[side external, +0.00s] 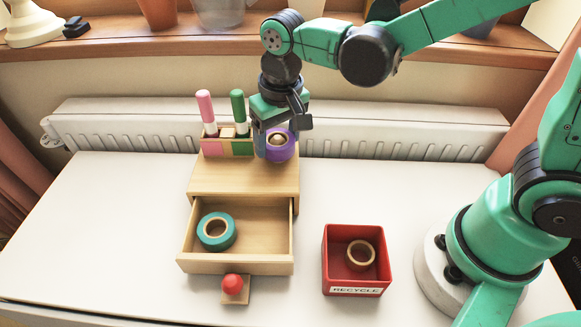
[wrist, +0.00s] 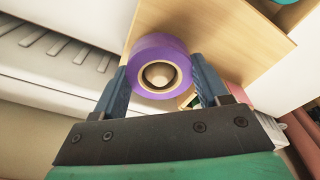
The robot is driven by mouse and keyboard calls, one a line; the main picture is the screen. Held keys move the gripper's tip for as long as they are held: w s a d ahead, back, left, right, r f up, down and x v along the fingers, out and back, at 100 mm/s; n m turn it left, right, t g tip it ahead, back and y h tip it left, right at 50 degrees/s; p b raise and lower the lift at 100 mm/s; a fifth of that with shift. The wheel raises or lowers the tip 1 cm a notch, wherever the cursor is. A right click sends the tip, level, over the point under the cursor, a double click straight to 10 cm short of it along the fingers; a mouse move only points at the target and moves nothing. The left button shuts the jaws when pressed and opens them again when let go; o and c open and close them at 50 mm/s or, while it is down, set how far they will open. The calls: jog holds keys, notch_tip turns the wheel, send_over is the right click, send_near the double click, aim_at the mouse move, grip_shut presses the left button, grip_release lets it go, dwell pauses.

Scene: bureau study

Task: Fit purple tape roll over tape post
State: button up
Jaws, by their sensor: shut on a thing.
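The purple tape roll (side external: 289,151) is above the right rear part of the wooden desk box (side external: 245,180). My gripper (side external: 273,146) is shut on it from above, with one finger on each side. In the wrist view, the purple tape roll (wrist: 150,46) lies between the fingers of my gripper (wrist: 159,68). The rounded pale top of the tape post (wrist: 158,74) shows inside the roll's hole, so the two look lined up. The post's lower part is hidden, and I cannot tell whether the roll rests on the box top.
Pink (side external: 206,112) and green (side external: 238,111) markers stand in a holder left of the roll. The open drawer (side external: 235,265) holds a teal tape roll (side external: 205,233). A red recycle bin (side external: 357,291) holds a brown ring (side external: 352,255). A red knob (side external: 232,285) stands in front.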

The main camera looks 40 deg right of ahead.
aim_at(275, 135)
jog(key=shift+f, duration=0.85)
jog(key=o, duration=1.1)
jog(key=shift+o, duration=0.2)
jog(key=shift+r, duration=3.5)
jog(key=shift+d, duration=0.1)
